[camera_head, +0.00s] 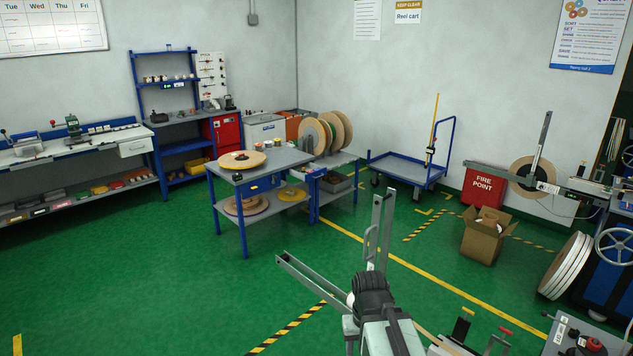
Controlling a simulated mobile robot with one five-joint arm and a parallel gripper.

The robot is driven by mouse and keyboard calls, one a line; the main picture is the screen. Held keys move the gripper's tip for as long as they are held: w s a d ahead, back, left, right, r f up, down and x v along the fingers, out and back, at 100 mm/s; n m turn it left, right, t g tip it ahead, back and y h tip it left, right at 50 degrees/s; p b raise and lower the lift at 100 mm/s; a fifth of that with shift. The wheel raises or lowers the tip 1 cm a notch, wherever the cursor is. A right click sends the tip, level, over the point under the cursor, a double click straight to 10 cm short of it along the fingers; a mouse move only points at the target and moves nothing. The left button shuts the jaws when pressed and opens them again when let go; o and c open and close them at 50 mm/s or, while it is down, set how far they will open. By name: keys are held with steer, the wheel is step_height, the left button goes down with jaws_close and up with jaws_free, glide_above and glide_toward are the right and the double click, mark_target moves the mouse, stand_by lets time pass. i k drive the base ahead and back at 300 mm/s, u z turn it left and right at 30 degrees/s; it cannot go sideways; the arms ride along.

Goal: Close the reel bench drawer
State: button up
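The reel bench (222,172) stands mid-room, with a grey top, blue legs and tape reels on top and on its lower shelf. My gripper (331,224) is in the foreground, below and right of the bench. Its two long grey fingers spread apart, one pointing up and one to the left. It appears open and empty, well apart from the drawer.
A blue cart (401,168), a cardboard box (484,242) and a reel machine (586,300) stand to the right. Green floor (150,265) is clear in front of the bench.

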mark_target(309, 165)
steer(key=u, duration=0.7)
steer(key=i, duration=5.8)
steer(key=u, duration=2.2)
steer(key=k, duration=0.9)
steer(key=u, duration=0.05)
